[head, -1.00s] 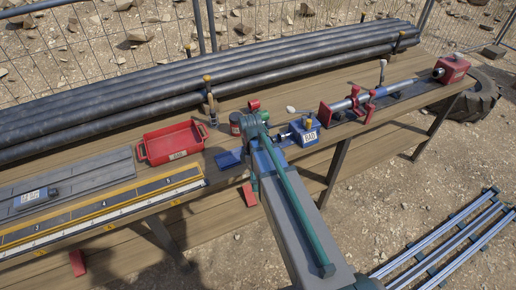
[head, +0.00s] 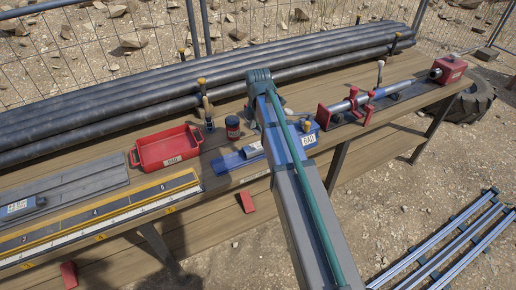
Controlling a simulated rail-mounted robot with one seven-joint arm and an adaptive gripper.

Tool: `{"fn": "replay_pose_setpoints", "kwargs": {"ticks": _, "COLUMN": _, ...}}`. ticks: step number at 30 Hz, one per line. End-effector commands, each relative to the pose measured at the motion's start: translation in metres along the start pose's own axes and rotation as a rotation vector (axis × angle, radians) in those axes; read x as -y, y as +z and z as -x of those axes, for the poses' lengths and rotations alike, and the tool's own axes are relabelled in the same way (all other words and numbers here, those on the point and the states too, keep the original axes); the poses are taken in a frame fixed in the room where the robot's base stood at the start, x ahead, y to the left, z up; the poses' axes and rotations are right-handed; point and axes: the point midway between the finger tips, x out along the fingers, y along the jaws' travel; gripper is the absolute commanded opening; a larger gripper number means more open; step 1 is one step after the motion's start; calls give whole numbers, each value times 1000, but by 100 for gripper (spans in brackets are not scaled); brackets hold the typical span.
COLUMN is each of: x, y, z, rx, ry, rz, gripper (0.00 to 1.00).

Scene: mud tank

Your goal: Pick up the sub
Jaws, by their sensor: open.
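I cannot tell for certain which object is the sub. A short silvery piece (head: 255,148) lies at a blue tray (head: 228,162) in the middle of the bench, partly hidden by my arm. A blue block (head: 308,133) with a white label stands just right of my arm. A longer metal bar (head: 344,107) rests in a red clamp stand (head: 326,117) further right. My arm reaches over the bench from the lower middle. Its raised joint hides what lies behind, and my gripper is not visible.
A red tray (head: 168,149) and a dark red can (head: 232,127) stand left of my arm. Long black pipes (head: 120,107) lie along the bench's back. A red block (head: 449,69) is at the right end. A yellow-edged ruler board (head: 100,214) lies front left.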

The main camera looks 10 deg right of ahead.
Motion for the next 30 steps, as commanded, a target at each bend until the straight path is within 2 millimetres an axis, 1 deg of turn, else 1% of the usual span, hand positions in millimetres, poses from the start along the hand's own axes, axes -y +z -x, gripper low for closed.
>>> {"fn": "replay_pose_setpoints", "kwargs": {"ticks": 3, "x": 0, "y": 0, "z": -12, "rx": 0, "ry": -1, "rz": -1, "gripper": 85}}
{"fn": "replay_pose_setpoints", "kwargs": {"ticks": 11, "x": 0, "y": -1, "z": -27, "rx": 0, "ry": -2, "rz": -1, "gripper": 85}}
{"fn": "replay_pose_setpoints", "kwargs": {"ticks": 18, "x": -2, "y": -2, "z": -55, "rx": 0, "ry": -2, "rz": -1, "gripper": 85}}
{"fn": "replay_pose_setpoints", "kwargs": {"ticks": 21, "x": -2, "y": -2, "z": -63, "rx": 0, "ry": -1, "rz": -1, "gripper": 85}}
{"fn": "replay_pose_setpoints", "kwargs": {"ticks": 25, "x": -2, "y": -2, "z": -69, "rx": 0, "ry": 0, "rz": -1, "gripper": 85}}
{"fn": "replay_pose_setpoints", "kwargs": {"ticks": 30, "x": -2, "y": -2, "z": -69, "rx": 0, "ry": 0, "rz": -1, "gripper": 85}}
